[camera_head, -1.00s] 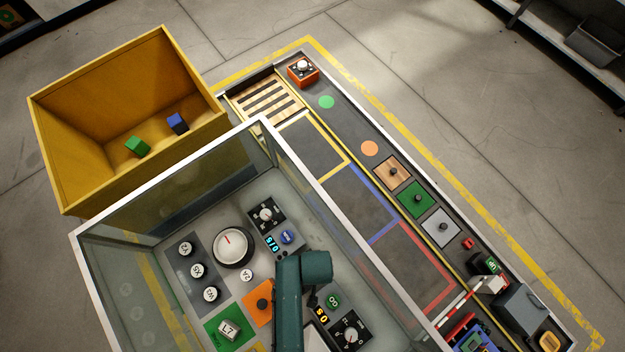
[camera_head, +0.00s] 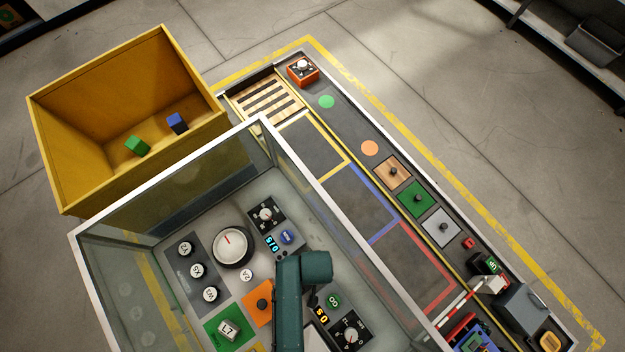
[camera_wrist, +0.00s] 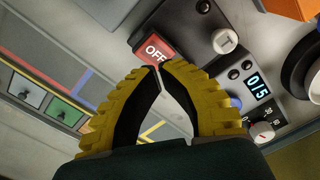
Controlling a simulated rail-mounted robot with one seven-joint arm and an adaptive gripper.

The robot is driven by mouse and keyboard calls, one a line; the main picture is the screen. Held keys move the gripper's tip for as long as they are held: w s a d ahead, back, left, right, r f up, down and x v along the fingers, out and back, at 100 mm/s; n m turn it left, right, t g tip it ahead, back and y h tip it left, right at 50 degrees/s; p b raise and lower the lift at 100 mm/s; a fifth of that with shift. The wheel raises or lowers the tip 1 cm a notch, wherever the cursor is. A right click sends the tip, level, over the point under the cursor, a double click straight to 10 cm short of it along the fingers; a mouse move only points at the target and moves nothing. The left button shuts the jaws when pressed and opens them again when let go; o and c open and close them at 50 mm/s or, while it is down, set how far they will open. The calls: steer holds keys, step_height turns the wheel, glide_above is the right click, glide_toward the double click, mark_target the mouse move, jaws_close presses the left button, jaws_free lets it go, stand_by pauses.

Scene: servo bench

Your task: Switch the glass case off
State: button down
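The glass case (camera_head: 170,189) has clear walls and a white rim, and it fills the lower left of the head view. My gripper (camera_wrist: 159,68) has yellow ribbed fingers whose tips come together at the lower edge of the OFF plate. I cannot tell whether they touch it. Nothing is held. In the head view my teal arm reaches down into the case and hides the gripper.
A yellow bin (camera_head: 75,180) with a green and a blue cube stands at the upper left.

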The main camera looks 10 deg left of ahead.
steer(key=shift+f+b, duration=1.35)
steer(key=shift+f, duration=0.9)
stand_by(0.8)
step_height(320, 180, up, 7)
steer(key=p, duration=0.8)
steer(key=shift+r, duration=0.1)
stand_by(0.3)
